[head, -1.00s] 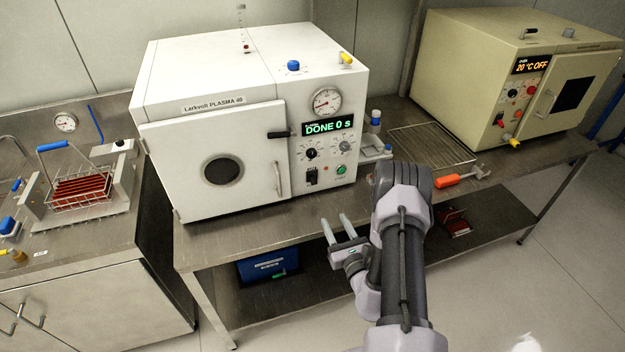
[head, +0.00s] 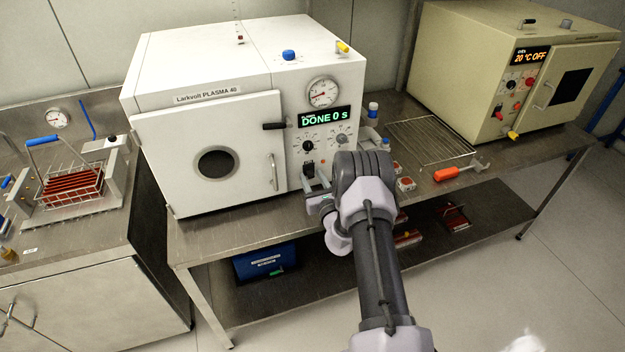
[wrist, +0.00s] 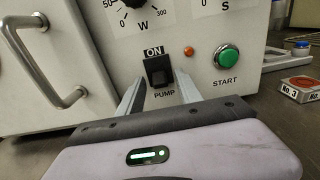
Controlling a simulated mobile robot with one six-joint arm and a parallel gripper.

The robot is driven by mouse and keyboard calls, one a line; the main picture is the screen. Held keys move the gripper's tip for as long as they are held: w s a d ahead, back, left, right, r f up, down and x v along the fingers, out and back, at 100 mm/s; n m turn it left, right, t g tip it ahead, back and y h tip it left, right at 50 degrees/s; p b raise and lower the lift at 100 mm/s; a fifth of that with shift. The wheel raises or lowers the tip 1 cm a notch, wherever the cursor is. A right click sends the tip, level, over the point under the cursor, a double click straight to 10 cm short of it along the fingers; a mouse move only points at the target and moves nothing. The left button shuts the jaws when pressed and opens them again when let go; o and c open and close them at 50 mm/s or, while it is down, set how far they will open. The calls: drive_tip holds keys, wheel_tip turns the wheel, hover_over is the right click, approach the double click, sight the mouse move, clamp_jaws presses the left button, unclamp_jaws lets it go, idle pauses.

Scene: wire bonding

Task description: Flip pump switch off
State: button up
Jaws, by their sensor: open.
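The pump switch (wrist: 158,72) is a black rocker on the front panel of the white plasma machine (head: 207,97), between the labels ON and PUMP in the wrist view. It also shows small and dark in the head view (head: 308,169). My gripper (wrist: 160,92) is open and empty. Its two fingers point at the panel, one on each side of the switch's lower part. I cannot tell whether the fingertips touch the panel. The machine's display (head: 325,117) reads DONE 0 s.
A green START button (wrist: 226,56) and a small orange lamp (wrist: 189,51) sit right of the switch. The door handle (wrist: 46,62) stands out at left. A wire rack (head: 432,140), an orange-handled tool (head: 447,174) and a beige oven (head: 470,75) are at right.

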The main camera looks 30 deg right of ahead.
clamp_jaws()
drive_tip(key=shift+f+t+b, duration=0.3)
drive_tip(key=shift+f+b, duration=0.15)
drive_tip(key=shift+b, duration=0.5)
drive_tip(key=shift+t+b, duration=0.4)
drive_tip(key=shift+b, duration=0.6)
drive_tip(key=shift+r, duration=0.25)
unclamp_jaws()
drive_tip(key=p+v, duration=0.3)
drive_tip(key=v, duration=1.4)
drive_tip(key=shift+f, duration=0.2)
